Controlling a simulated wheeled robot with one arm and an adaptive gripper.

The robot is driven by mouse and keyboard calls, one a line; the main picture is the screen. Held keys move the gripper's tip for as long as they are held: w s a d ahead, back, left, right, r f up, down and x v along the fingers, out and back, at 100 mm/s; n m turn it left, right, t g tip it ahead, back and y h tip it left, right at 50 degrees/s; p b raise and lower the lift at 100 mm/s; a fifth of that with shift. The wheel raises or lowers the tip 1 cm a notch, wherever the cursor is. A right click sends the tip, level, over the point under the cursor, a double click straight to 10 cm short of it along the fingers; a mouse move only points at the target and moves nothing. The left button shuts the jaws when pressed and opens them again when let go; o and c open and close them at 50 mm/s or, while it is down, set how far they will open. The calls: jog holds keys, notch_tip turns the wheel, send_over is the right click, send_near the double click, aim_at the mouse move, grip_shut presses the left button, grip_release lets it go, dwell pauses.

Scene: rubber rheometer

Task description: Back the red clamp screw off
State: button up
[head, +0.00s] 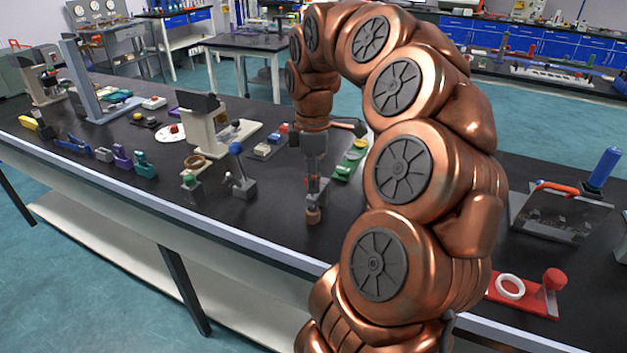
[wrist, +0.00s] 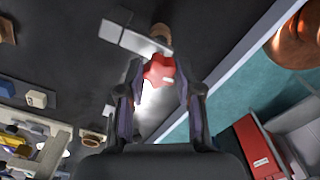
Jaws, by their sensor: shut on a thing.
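The red clamp screw (wrist: 160,71) shows in the wrist view as a lobed red knob with a small pale mark. It sits between the two fingers of my gripper (wrist: 162,78), which is shut on it. A grey fixture body (wrist: 124,36) and a tan round piece (wrist: 161,33) lie just beyond the knob. In the head view my gripper (head: 313,184) points down over the bench, above a small tan round piece (head: 313,216). The red knob is hidden in that view.
A blue-knobbed lever fixture (head: 240,170) stands close on the left, with a cream machine (head: 205,130) behind it. Bench (head: 260,225) in front is clear.

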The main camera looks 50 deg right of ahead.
grip_shut()
jog(key=shift+r+n+p, duration=0.25)
jog(key=shift+n+p, duration=0.35)
jog(key=shift+p, duration=0.2)
jog(key=shift+n+p, duration=0.9)
jog(key=shift+n, duration=0.2)
jog(key=shift+f+n, duration=0.25)
jog(key=shift+n, duration=0.35)
jog(key=shift+r+n+p, duration=0.25)
jog(key=shift+n+p, duration=0.85)
jog(key=shift+p, duration=0.15)
jog(key=shift+f+n+p, duration=0.1)
jog(key=shift+n+p, duration=0.35)
jog(key=shift+n, duration=0.55)
jog(key=shift+f, duration=0.15)
jog(key=shift+n, duration=0.3)
